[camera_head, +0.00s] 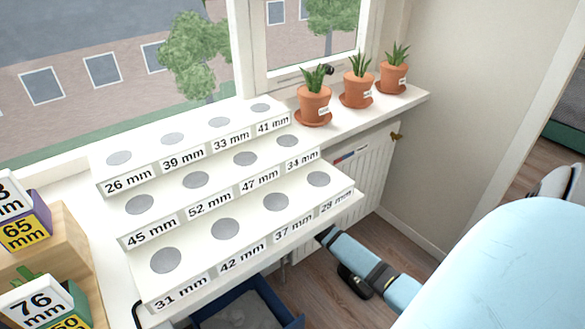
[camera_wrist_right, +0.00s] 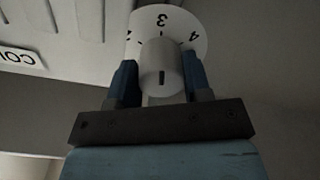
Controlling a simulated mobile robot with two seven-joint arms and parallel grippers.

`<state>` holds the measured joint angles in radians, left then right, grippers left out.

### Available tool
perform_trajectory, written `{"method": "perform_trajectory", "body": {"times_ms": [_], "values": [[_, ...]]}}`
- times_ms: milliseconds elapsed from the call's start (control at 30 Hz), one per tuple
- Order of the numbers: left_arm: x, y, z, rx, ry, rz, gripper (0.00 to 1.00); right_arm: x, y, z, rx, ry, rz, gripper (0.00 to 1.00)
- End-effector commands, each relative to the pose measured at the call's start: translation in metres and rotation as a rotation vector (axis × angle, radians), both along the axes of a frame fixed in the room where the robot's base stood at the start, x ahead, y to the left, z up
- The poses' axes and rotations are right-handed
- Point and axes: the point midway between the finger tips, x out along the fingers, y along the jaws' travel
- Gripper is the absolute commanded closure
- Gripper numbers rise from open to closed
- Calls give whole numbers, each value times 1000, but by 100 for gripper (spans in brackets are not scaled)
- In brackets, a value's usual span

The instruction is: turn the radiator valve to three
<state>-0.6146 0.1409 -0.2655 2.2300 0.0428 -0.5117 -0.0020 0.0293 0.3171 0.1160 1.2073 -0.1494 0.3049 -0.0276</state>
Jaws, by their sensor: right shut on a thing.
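The radiator valve (camera_wrist_right: 162,72) is a white round knob with a short dark mark on its near end. Behind it is a white dial (camera_wrist_right: 185,18) with upside-down numbers; 3 is central, 4 to the right and part of 2 to the left. The mark is roughly in line below the 3. My right gripper (camera_wrist_right: 160,82) has a blue finger on each side of the knob and is shut on it. In the head view this gripper (camera_head: 325,236) reaches low beside the white radiator (camera_head: 362,172), where the valve is hidden. My left gripper is out of view.
A white stepped stand (camera_head: 190,235) with labelled round recesses is left of my right gripper. Potted plants (camera_head: 314,105) stand on the windowsill (camera_head: 345,125) above the radiator. A blue open bin (camera_head: 285,318) is below. In the wrist view, a partly seen label (camera_wrist_right: 20,57) is at left.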

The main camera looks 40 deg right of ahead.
Motion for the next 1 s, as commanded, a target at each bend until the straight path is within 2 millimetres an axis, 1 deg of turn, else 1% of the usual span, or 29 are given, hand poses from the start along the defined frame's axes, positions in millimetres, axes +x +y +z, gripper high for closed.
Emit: {"method": "perform_trajectory", "body": {"times_ms": [533,567,600,667,900,1000], "values": [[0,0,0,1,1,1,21,0,0,0,24,-3,0,79],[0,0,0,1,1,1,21,0,0,0,24,-3,0,50],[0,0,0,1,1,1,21,0,0,0,24,-3,0,41],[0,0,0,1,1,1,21,0,0,0,24,-3,0,30],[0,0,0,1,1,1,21,0,0,0,23,-3,0,30],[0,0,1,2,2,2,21,-4,0,0,24,-2,0,30]]}}
